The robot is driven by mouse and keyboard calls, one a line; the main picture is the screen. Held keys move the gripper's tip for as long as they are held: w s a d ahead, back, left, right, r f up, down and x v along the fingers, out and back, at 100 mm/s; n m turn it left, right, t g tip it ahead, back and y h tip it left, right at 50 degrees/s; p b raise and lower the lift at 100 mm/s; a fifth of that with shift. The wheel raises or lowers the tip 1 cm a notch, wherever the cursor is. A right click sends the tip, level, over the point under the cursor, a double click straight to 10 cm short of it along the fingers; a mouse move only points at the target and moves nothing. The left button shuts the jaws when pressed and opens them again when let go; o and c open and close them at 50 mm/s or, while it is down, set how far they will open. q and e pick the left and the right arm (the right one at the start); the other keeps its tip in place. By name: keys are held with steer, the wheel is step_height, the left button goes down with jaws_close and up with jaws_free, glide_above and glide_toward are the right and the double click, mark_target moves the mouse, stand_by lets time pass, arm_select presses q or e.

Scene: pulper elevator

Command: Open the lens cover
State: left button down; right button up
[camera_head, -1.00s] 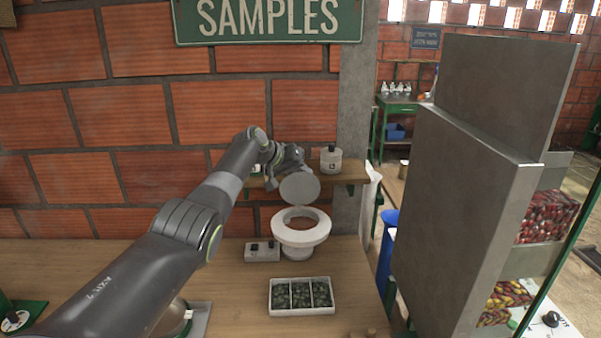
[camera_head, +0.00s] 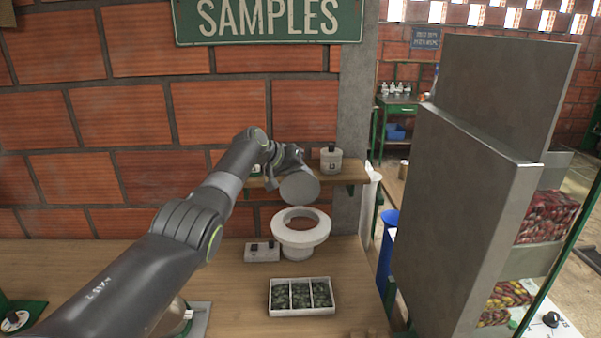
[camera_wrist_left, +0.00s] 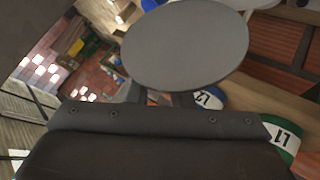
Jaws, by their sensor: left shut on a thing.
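The lens cover is a grey round disc (camera_head: 300,187) that stands raised and tilted above the white ring-shaped lens housing (camera_head: 315,237). The housing's round opening is uncovered in the head view. My left gripper (camera_head: 284,160) is at the upper left of the disc and is shut on the lens cover; its fingertips are mostly hidden. In the left wrist view the disc (camera_wrist_left: 186,45) fills the upper middle, just beyond the gripper (camera_wrist_left: 160,98). My right gripper is not in view.
A small control box (camera_head: 262,252) stands left of the housing. A white tray (camera_head: 302,312) with dark samples in three compartments lies in front. A shelf (camera_head: 345,178) behind holds a jar (camera_head: 331,160). A large grey panel (camera_head: 460,210) stands at the right.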

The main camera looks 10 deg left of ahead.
arm_select(q)
steer(key=shift+a+f, duration=0.1)
steer(key=shift+f, duration=0.35)
steer(key=c, duration=1.6)
jaws_free()
steer(key=shift+o, duration=1.1)
steer(key=shift+w+a, duration=0.1)
steer(key=shift+w, duration=0.1)
steer(key=shift+s+r, duration=0.1)
steer(key=shift+r, duration=0.1)
